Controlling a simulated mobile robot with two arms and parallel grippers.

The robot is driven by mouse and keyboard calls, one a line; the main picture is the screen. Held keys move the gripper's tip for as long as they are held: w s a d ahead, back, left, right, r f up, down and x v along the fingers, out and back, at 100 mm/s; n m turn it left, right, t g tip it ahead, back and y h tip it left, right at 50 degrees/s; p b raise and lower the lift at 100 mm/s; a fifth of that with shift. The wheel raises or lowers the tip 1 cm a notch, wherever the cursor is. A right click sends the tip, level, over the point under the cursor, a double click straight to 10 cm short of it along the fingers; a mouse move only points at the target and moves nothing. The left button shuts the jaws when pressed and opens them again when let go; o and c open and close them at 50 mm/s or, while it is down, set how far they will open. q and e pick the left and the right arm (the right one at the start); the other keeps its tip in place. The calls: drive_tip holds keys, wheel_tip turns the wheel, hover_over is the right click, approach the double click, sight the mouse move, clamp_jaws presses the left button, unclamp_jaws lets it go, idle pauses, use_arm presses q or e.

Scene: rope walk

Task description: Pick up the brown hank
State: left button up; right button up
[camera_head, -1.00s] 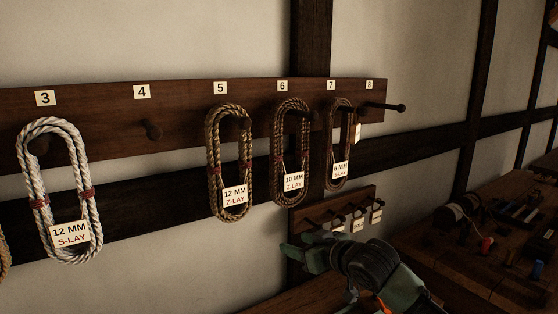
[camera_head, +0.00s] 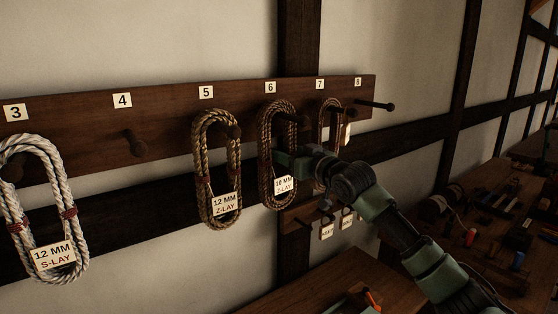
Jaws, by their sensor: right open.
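A brown hank (camera_head: 264,150) hangs on the peg under number 6 and has a white tag reading 10 MM Z-LAY. My right gripper (camera_head: 287,161) is open at the right side of this hank, just above its tag. Its fingertips overlap the rope's right strand in the picture; I cannot tell whether they touch it. A lighter tan-brown hank (camera_head: 199,145) hangs under number 5 with a 12 MM Z-LAY tag. A thin reddish-brown hank (camera_head: 323,121) hangs under number 7, its lower part hidden behind my right gripper. My left gripper is not in view.
A white hank (camera_head: 15,208) hangs at the left under number 3. The peg (camera_head: 134,144) under number 4 is bare. A small lower rack (camera_head: 291,218) with tags sits below the pegboard (camera_head: 165,106). A cluttered bench (camera_head: 435,190) stands at the right.

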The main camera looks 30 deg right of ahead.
drive_tip(key=shift+w+f, duration=0.1)
drive_tip(key=shift+w, duration=0.25)
drive_tip(key=shift+s, duration=0.1)
clamp_jaws()
